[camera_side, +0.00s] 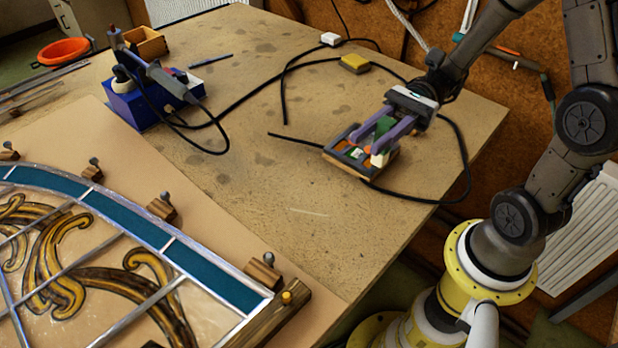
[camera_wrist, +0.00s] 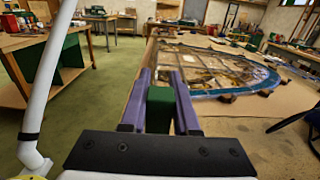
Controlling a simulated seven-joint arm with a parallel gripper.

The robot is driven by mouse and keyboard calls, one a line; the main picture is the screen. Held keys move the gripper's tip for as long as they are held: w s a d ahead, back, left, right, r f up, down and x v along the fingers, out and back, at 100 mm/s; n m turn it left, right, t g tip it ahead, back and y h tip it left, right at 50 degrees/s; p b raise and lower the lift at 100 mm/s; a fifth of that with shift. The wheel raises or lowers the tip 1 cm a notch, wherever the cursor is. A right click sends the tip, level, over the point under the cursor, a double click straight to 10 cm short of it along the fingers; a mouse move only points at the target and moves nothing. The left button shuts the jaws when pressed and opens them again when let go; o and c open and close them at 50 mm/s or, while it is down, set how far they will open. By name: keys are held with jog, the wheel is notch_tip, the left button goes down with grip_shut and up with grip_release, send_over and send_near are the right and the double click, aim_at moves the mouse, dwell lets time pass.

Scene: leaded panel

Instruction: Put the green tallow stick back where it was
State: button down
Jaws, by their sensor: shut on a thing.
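My gripper (camera_side: 370,141) has purple fingers and is shut on the green tallow stick (camera_side: 383,126). In the wrist view the green stick (camera_wrist: 160,105) stands between the two fingers (camera_wrist: 160,88). In the side view the gripper and stick are over a small dark-edged wooden tray (camera_side: 342,162) near the table's right side. The tray holds small orange, white and cream pieces. The fingers hide part of the tray's inside, and I cannot tell whether the stick touches it.
A black cable (camera_side: 468,160) loops around the tray. A yellow block (camera_side: 355,63) and a white block (camera_side: 330,39) lie behind it. A blue box (camera_side: 135,105) with a tool stands at left. The leaded panel (camera_side: 100,255) fills the front left. The middle of the table is clear.

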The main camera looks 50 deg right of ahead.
jog(key=shift+w+a+f, duration=0.75)
jog(key=shift+w+f, duration=0.9)
jog(key=shift+f, duration=0.3)
jog(key=shift+w+a+f, duration=0.8)
jog(key=shift+w+f, duration=0.85)
jog(key=shift+f, duration=0.25)
jog(key=shift+w+a+f, duration=0.75)
jog(key=shift+w+f, duration=0.9)
jog(key=shift+f, duration=0.3)
jog(key=shift+f, duration=0.15)
jog(key=c, duration=0.7)
grip_release()
jog(key=shift+o, duration=0.2)
